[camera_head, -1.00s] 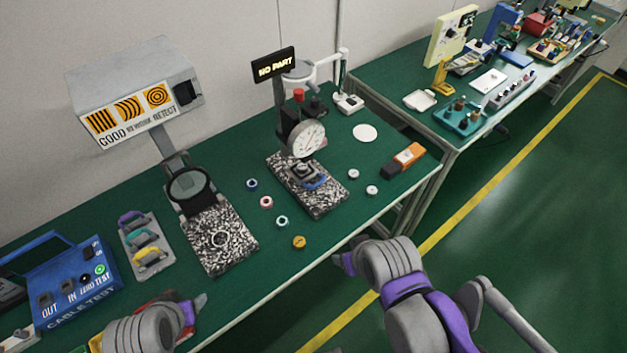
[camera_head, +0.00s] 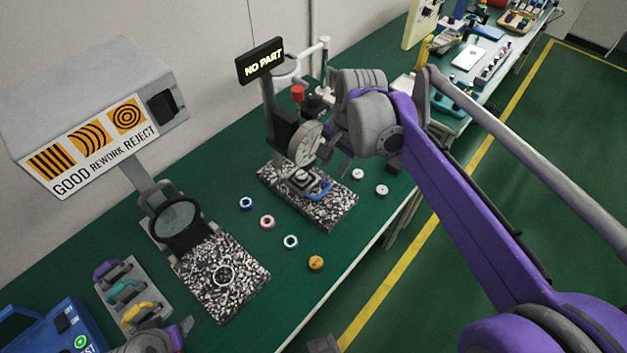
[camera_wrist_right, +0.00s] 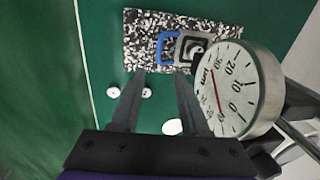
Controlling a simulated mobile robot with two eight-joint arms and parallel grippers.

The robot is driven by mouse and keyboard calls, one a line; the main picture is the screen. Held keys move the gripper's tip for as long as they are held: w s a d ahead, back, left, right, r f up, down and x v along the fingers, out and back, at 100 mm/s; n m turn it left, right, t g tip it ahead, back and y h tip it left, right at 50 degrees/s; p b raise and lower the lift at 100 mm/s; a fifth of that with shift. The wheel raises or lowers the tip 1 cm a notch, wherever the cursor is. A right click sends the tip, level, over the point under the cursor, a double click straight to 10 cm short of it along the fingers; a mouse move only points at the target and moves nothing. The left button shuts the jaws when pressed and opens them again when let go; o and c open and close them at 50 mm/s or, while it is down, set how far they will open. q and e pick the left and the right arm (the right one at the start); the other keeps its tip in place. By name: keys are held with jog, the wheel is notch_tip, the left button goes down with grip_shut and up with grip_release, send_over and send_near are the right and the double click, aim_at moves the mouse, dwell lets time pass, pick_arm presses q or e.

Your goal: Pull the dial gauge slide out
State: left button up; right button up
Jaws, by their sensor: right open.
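The dial gauge (camera_head: 305,143) has a round white face and stands over a speckled granite base (camera_head: 333,212). The slide (camera_head: 302,180) is a small grey block under the gauge, with a blue handle (camera_head: 319,190) on its near side. In the right wrist view the slide (camera_wrist_right: 192,47) and blue handle (camera_wrist_right: 166,48) lie beyond the fingertips, beside the large dial face (camera_wrist_right: 232,92). My right gripper (camera_head: 335,158) is open and empty, to the right of the gauge and above the handle, apart from it. My left gripper (camera_head: 178,335) is partly cut off at the bottom edge; its jaws are unclear.
A lit NO PART sign (camera_head: 263,61) stands behind the gauge. Several small rings and discs, including a brass one (camera_head: 316,262), lie in front of the base. A magnifier stand (camera_head: 180,222) and an inspection box (camera_head: 95,115) are to the left. The table's front strip is mostly clear.

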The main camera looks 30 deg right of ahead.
aim_at(326, 190)
jog(key=f, duration=0.3)
jog(key=w+f+b, duration=0.1)
jog(key=f, duration=0.6)
jog(key=shift+w+a+f, duration=0.25)
jog(key=shift+w, duration=0.05)
grip_shut()
dwell(1.0)
